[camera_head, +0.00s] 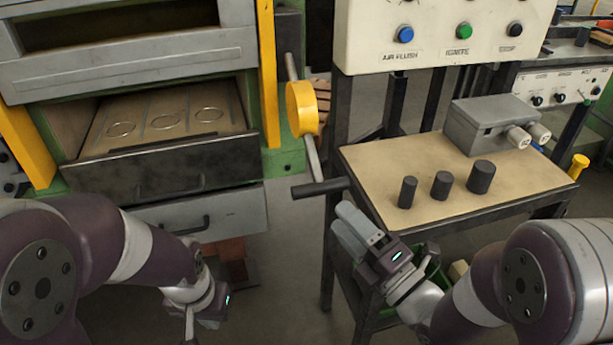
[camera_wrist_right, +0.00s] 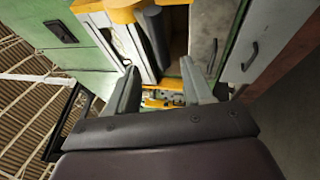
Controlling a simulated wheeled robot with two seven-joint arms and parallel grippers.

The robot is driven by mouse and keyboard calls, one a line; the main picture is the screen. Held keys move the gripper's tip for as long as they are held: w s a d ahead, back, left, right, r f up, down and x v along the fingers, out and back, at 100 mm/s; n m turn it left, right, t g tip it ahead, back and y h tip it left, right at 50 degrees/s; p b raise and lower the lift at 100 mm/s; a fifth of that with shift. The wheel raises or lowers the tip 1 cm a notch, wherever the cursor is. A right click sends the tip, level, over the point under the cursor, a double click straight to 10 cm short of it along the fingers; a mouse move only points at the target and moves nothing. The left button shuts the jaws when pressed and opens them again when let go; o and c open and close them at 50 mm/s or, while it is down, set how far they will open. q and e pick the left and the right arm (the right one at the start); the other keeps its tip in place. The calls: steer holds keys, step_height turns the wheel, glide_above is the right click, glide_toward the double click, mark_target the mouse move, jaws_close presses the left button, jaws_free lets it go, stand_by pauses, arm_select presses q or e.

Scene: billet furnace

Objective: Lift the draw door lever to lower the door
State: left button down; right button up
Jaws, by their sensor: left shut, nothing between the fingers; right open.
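The draw door lever has a yellow hub (camera_head: 302,108) on the furnace's right side. Its rod slants down to a dark horizontal handle (camera_head: 320,188). In the right wrist view the dark handle (camera_wrist_right: 156,38) shows ahead, between the directions of the two fingers. My right gripper (camera_head: 350,228) is open and empty, just below and right of the handle, apart from it. The draw opening above the dark door panel (camera_head: 165,172) shows a tan floor with rings. My left gripper (camera_head: 190,325) is shut and empty at the bottom edge, its fingertips partly cut off.
A tan-topped table (camera_head: 370,160) with dark cylinders (camera_head: 441,185) and a grey box (camera_head: 488,122) stands right of the lever, its edge close to my right gripper. A button panel (camera_head: 440,35) stands behind. A grey drawer (camera_head: 205,218) is under the door.

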mark_target(310, 184)
steer(key=p+x, duration=0.1)
steer(key=x, duration=0.9)
steer(key=shift+w+a, duration=0.15)
steer(key=shift+w, duration=0.1)
